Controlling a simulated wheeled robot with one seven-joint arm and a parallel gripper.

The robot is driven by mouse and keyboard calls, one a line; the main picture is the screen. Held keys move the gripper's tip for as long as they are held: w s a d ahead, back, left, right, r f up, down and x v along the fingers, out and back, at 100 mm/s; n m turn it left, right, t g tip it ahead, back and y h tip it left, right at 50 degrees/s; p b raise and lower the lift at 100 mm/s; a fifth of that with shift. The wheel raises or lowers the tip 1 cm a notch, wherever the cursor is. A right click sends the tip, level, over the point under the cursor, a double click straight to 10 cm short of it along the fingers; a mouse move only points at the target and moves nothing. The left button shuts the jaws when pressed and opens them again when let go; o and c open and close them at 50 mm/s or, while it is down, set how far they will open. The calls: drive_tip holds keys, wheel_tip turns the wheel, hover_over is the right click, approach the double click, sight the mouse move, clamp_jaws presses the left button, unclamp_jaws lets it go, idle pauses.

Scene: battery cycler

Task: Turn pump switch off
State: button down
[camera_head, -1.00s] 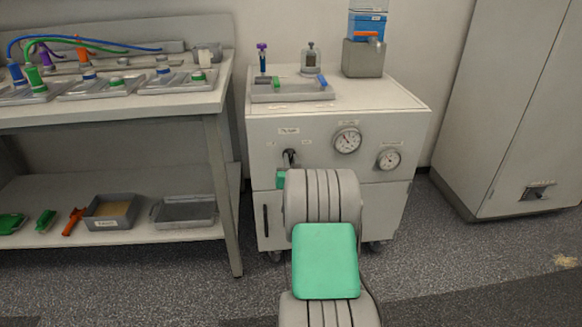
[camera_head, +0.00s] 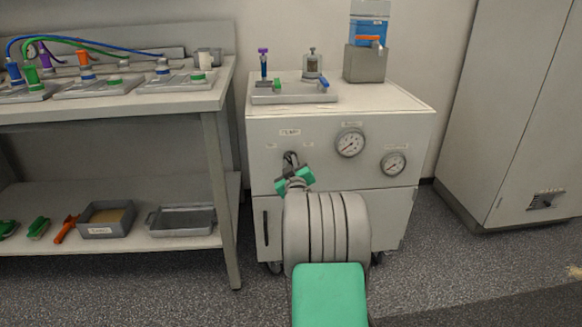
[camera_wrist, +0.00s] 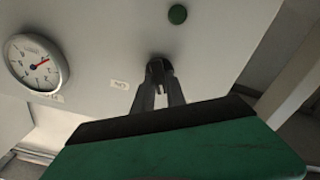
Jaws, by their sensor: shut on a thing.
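The pump switch (camera_head: 289,157) is a small dark lever on the front panel of the pale cabinet, below a label that seems to read PUMP. My gripper (camera_wrist: 158,70) is at the panel in the wrist view, its two dark fingers shut around the switch's dark knob. The fingers and the green wrist part cover most of the switch, so its exact angle is hard to tell. A small label (camera_wrist: 119,84) sits on the panel beside the fingers. In the head view my wrist is tilted in front of the panel.
A large gauge (camera_head: 350,143) and a smaller gauge (camera_head: 394,163) are right of the switch. A grey tray (camera_head: 290,97) stands on the cabinet (camera_head: 400,101). The workbench (camera_head: 219,88) is at left.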

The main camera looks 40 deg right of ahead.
idle(0.4)
drive_tip(key=c, duration=1.4)
unclamp_jaws()
drive_tip(key=shift+o, duration=0.2)
drive_tip(key=p+v, duration=0.2)
drive_tip(key=v, duration=0.5)
drive_tip(key=shift+s+a, duration=0.25)
drive_tip(key=shift+s, duration=0.1)
